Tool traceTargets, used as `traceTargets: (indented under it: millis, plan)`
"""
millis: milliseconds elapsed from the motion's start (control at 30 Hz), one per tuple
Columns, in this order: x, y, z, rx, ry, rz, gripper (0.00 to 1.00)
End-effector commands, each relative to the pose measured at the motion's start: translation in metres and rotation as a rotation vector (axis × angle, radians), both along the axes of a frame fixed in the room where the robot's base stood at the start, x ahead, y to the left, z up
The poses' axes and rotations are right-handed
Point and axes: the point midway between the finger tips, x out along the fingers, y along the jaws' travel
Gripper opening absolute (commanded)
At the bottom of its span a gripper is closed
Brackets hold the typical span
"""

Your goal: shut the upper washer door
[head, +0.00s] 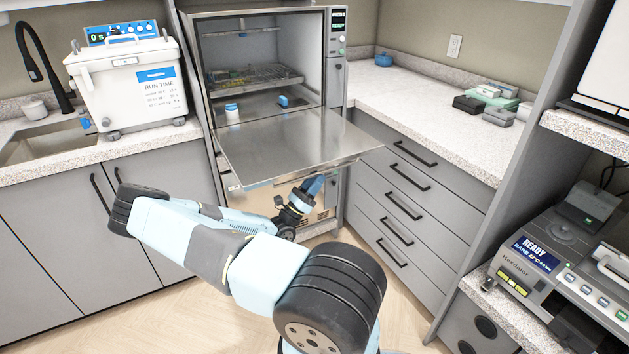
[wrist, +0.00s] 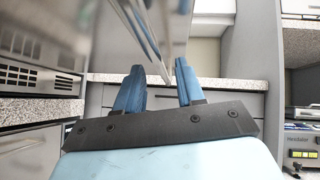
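The upper washer door (head: 295,142) is a steel panel folded down and open, lying roughly level in front of the washer chamber (head: 262,55). My gripper (head: 314,185) is below the door, under its front part toward the right, with its blue fingers partly hidden by dark shadow and the wrist. In the wrist view my gripper (wrist: 158,68) has its two blue fingers apart, with nothing clearly held between them. A blurred metal panel, likely the door's underside, reaches over the fingers there; whether they touch it I cannot tell.
Inside the chamber are a wire rack (head: 255,78), a white jar with a blue cap (head: 232,113) and a small blue item (head: 283,100). Drawers (head: 415,190) stand right of the washer. A white bath unit (head: 130,80) is on the left counter. The wooden floor in front is clear.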

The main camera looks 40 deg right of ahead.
Motion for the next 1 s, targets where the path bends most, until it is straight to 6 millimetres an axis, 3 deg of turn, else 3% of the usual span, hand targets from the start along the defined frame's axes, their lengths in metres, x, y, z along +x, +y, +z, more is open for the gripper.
traceTargets:
  millis: [333,733,1000]
  plan:
    - [-0.0002,-0.0026,0.0025,0.0,0.0,0.0,0.38]
    - [0.0002,-0.0022,0.0025,0.0,0.0,0.001,0.01]
    - [0.0009,-0.0019,0.0025,0.001,0.0,0.003,0.0]
